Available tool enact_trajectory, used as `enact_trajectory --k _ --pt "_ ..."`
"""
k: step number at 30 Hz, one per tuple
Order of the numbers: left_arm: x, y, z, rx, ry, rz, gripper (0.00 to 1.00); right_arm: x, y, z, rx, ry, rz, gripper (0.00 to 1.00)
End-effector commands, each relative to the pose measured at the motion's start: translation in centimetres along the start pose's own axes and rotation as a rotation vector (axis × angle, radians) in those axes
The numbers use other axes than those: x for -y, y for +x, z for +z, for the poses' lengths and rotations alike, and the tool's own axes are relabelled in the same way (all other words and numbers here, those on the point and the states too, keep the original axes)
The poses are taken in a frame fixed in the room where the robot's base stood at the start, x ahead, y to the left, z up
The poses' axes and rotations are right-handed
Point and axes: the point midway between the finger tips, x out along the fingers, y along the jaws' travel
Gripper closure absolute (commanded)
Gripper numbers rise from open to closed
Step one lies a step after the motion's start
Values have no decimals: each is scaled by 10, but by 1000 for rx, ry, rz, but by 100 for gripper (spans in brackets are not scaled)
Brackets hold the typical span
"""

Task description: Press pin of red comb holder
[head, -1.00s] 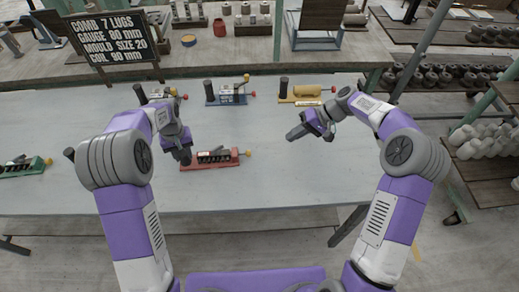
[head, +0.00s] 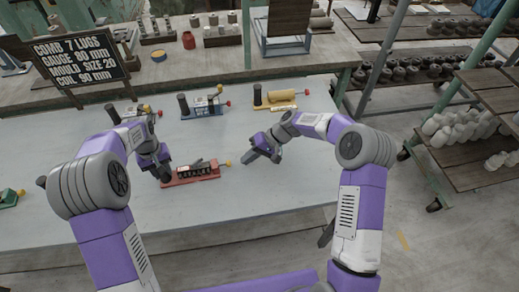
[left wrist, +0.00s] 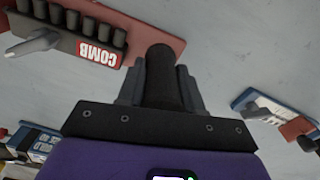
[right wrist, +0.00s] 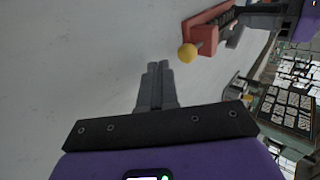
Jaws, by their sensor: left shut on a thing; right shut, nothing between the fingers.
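The red comb holder (head: 205,175) lies on the grey table, with a row of dark lugs and a yellow-knobbed pin (head: 228,163) at its right end. In the right wrist view the knob (right wrist: 187,54) lies just beyond and right of the closed fingertips (right wrist: 158,68).
Behind stand a blue holder (head: 203,110), a yellow holder (head: 275,97) and another holder partly behind my left arm. A green holder (head: 8,198) is at the left edge. A sign (head: 75,62) stands at the back left. The table right of the red holder is clear.

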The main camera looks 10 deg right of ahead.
Motion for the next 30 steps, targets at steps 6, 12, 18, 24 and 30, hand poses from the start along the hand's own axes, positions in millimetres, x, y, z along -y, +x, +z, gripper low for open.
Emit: enact_trajectory --k 6,12,18,24,30 --pt "0 -1 0 -2 0 1 100 20 18 0 -1 -3 -2 100" --pt "0 -1 0 -2 0 1 100 24 21 0 -3 -2 -1 100" --pt "0 -1 0 -1 0 1 100 23 21 0 -3 -2 -1 100" --pt "0 -1 0 -1 0 1 100 34 33 0 1 -4 -2 100" --pt "-1 -1 0 -1 1 2 100 43 42 0 0 -2 -2 100"
